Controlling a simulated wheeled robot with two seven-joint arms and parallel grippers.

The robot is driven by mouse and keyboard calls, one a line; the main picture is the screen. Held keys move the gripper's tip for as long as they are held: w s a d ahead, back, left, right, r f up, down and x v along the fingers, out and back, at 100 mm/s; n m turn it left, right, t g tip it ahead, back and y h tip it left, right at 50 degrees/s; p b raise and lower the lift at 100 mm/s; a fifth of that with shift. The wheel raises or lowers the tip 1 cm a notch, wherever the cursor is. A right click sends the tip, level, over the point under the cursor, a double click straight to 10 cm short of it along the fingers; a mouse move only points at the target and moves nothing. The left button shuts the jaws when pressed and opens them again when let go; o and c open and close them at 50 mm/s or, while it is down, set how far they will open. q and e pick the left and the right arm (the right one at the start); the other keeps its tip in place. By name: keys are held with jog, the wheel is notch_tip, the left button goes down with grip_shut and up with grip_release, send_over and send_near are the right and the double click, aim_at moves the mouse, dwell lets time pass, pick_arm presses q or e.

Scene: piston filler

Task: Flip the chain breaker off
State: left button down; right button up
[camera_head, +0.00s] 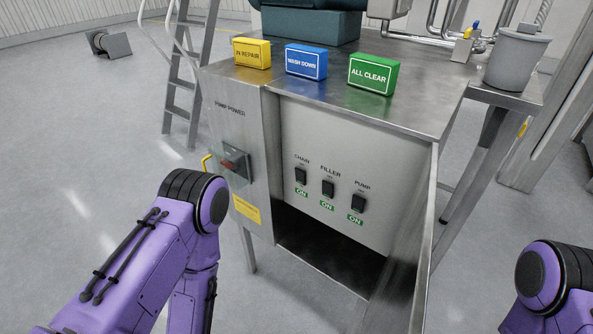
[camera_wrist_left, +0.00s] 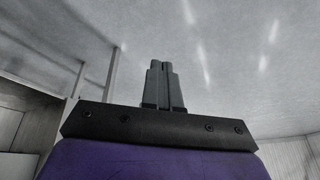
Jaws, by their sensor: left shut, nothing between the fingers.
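The chain breaker (camera_head: 301,176) is a small black switch at the left of a row of three on the grey panel (camera_head: 345,140). A green ON label (camera_head: 301,192) sits below it. The filler breaker (camera_head: 328,188) and pump breaker (camera_head: 358,203) stand to its right, each with a green ON label below. My left gripper (camera_wrist_left: 163,84) shows in the left wrist view with its fingers together and empty, the grey floor beyond them. It is apart from the breakers. In the head view only my arms show; neither gripper is visible there.
A pump power switch (camera_head: 235,161) with a red handle is on the cabinet's left face, above a yellow label (camera_head: 246,209). Yellow (camera_head: 252,53), blue (camera_head: 306,62) and green (camera_head: 373,74) signs stand on top. An open metal door (camera_head: 408,260) flanks the panel's right side.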

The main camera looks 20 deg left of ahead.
aim_at(298, 173)
pick_arm(q)
jog(key=w+d+r+n+t+h+b, duration=0.15)
jog(key=w+t, duration=0.25)
jog(key=w, duration=0.6)
jog(key=w+d+r+n+t+h+b, duration=0.1)
jog(key=w+d+r+n+t+h, duration=0.15)
jog(key=w, duration=0.75)
jog(key=w+r+n+t+h+b, duration=0.1)
jog(key=w+r+t+h, duration=0.2)
jog(key=w+r, duration=0.3)
jog(key=w+d+r+n+t+h+b, duration=0.1)
jog(key=w+r+t, duration=0.4)
jog(key=r, duration=0.7)
jog(key=shift+w+r+n+h, duration=0.3)
jog(key=shift+w+n+h, duration=0.3)
jog(key=shift+w+h, duration=0.4)
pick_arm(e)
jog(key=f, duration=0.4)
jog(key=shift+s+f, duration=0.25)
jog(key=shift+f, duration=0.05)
pick_arm(q)
jog(key=shift+d+t, duration=0.15)
jog(key=shift+t, duration=0.1)
jog(key=p+x, duration=0.2)
jog(key=x, duration=1.1)
jog(key=shift+w+d, duration=0.2)
jog(key=shift+w, duration=0.2)
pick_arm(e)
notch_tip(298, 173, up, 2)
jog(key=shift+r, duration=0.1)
